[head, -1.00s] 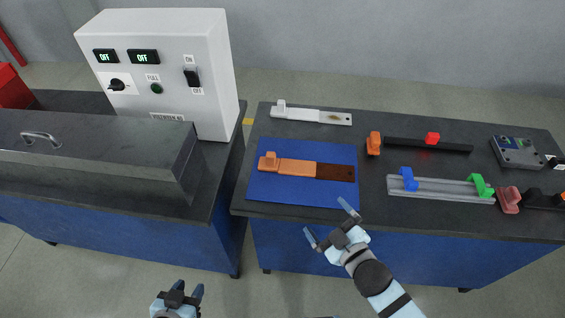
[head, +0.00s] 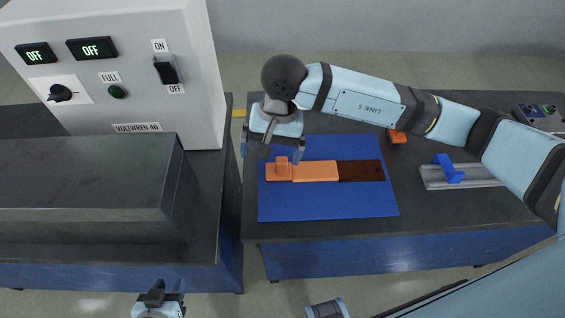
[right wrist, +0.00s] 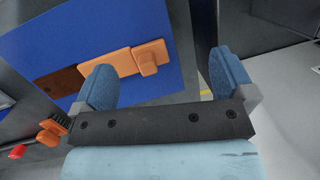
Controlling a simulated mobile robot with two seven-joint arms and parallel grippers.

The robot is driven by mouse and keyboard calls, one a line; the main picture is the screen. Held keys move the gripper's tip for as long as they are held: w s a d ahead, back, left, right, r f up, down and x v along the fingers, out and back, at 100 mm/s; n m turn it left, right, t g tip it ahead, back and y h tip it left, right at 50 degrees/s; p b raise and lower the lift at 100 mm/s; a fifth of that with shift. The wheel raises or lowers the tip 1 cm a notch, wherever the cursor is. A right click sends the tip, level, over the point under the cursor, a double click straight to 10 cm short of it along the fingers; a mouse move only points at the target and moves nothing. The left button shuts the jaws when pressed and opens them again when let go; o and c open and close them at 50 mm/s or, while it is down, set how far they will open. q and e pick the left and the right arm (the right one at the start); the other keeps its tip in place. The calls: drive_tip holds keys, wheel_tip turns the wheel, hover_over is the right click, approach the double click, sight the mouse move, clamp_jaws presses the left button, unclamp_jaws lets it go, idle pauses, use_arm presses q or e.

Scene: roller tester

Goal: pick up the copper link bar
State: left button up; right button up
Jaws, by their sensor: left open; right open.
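The copper link bar (head: 315,171) lies flat on a blue mat (head: 330,207), with a raised orange block at its left end and a dark brown right end. It also shows in the right wrist view (right wrist: 118,62), ahead of my fingers. My right gripper (head: 272,150) is open and empty, above and just behind the bar's block end in the head view. The wrist view shows its two blue fingers (right wrist: 160,78) apart, with nothing between them. My left gripper (head: 168,286) is open and empty at the bottom left, in front of the benches.
A control cabinet (head: 120,75) with two OFF displays stands left, behind a dark metal box (head: 90,185). A grey rail with a blue clip (head: 450,172) lies right of the mat. My right arm crosses over the bench and hides things behind it.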

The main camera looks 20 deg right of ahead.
sight(278, 167)
drive_tip(key=w+d, duration=0.1)
drive_tip(key=w+d+h, duration=0.1)
drive_tip(key=w+n+t+h, duration=0.1)
drive_tip(key=shift+w+d+r, duration=0.25)
drive_tip(key=shift+w+d, duration=0.05)
drive_tip(key=shift+d, duration=0.1)
drive_tip(key=shift+w+d+f, duration=0.1)
drive_tip(key=shift+d+f, duration=0.1)
wheel_tip(278, 167, down, 8)
drive_tip(key=shift+r, duration=0.2)
drive_tip(key=shift+a+f+p, duration=0.15)
drive_tip(key=shift+f+p, duration=0.15)
drive_tip(key=shift+f, duration=1.05)
drive_tip(key=shift+a+f+p, duration=0.15)
drive_tip(key=shift+f+p, duration=0.1)
drive_tip(key=shift+f, duration=1.1)
drive_tip(key=c, duration=1.2)
drive_tip(key=shift+c, duration=0.9)
drive_tip(key=shift+r, duration=0.15)
